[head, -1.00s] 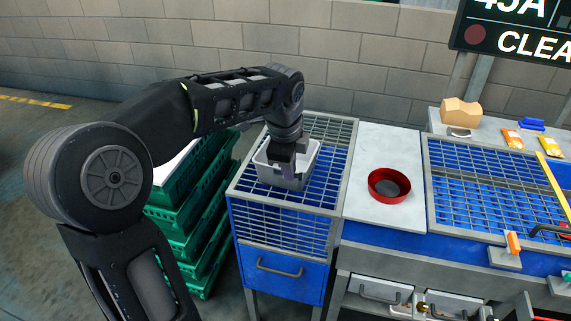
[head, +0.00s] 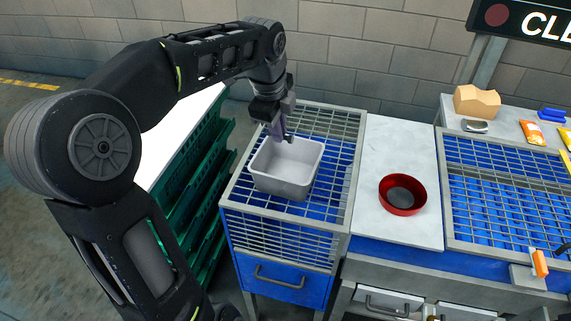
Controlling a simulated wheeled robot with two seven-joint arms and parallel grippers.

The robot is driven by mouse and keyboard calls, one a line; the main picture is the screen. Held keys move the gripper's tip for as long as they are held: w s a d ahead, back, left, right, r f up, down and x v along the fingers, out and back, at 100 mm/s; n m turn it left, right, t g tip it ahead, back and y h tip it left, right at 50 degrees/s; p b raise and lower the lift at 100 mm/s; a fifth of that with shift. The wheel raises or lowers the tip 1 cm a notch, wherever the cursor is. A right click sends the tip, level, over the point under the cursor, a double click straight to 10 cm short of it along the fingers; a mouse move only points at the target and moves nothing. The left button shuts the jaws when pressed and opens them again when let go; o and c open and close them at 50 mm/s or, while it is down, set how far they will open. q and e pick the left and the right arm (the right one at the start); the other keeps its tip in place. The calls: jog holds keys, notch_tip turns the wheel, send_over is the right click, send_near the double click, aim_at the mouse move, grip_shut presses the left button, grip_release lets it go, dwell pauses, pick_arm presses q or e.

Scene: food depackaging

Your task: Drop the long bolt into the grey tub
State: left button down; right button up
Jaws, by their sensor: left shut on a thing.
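The grey tub (head: 284,187) is an open rectangular container on the wire-grid top of the blue stand. Its inside looks empty from here. My left gripper (head: 284,135) is above the back rim of the tub, pointing down. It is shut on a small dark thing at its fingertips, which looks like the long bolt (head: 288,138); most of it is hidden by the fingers. My right gripper is not in view.
A red bowl (head: 403,195) stands on the pale board (head: 385,228) to the right. A second blue grid bench (head: 500,195) lies further right. Green crates (head: 196,180) are stacked at the left of the stand. A tan block (head: 476,101) sits at the back right.

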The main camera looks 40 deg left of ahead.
pick_arm(q)
jog(key=shift+w+a+f, duration=0.1)
jog(key=shift+f, duration=0.3)
notch_tip(320, 180, down, 5)
jog(key=b, duration=0.5)
jog(key=shift+f, duration=0.2)
jog(key=c, duration=1.4)
grip_release()
jog(key=shift+c, duration=0.2)
